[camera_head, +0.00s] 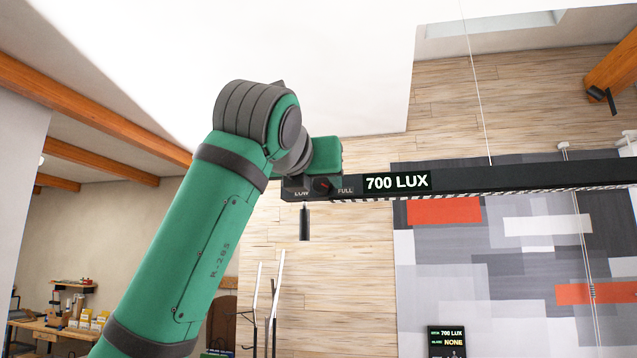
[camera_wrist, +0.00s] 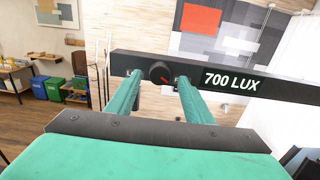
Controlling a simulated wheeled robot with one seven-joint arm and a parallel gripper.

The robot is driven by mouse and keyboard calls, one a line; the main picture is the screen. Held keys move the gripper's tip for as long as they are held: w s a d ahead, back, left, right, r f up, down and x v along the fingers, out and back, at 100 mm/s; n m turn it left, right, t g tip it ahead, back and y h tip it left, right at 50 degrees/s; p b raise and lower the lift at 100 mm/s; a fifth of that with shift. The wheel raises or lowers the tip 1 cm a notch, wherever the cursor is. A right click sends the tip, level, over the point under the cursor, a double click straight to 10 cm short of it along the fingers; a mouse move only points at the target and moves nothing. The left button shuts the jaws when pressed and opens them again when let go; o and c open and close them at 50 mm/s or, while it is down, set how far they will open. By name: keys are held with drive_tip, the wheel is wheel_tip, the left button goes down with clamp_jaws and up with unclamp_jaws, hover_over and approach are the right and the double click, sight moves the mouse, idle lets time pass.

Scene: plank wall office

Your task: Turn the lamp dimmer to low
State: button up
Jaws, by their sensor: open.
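A long black lamp bar (camera_head: 480,180) hangs across the right of the head view and crosses the wrist view (camera_wrist: 284,88). Its left end carries a round dark dimmer knob (camera_head: 323,186) with a red mark, between the labels LOW and FULL; the display reads 700 LUX. In the wrist view the knob (camera_wrist: 159,71) shows its red mark at the lower right, towards the FULL side. My gripper (camera_wrist: 160,78) is open and empty, its two green fingers appearing on either side of the knob. In the head view my gripper (camera_head: 318,168) is just above the knob; contact cannot be told.
A thin cable (camera_head: 476,80) rises from the bar. A dark cylinder (camera_head: 305,222) hangs below its left end. A small status panel (camera_head: 447,341) reads 700 LUX and NONE. A patchwork wall panel (camera_head: 480,270) stands behind. Shelves and bins (camera_wrist: 52,88) are far left.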

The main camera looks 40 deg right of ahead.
drive_tip(key=shift+x, duration=0.8)
drive_tip(key=c, duration=1)
drive_tip(key=shift+c, duration=0.2)
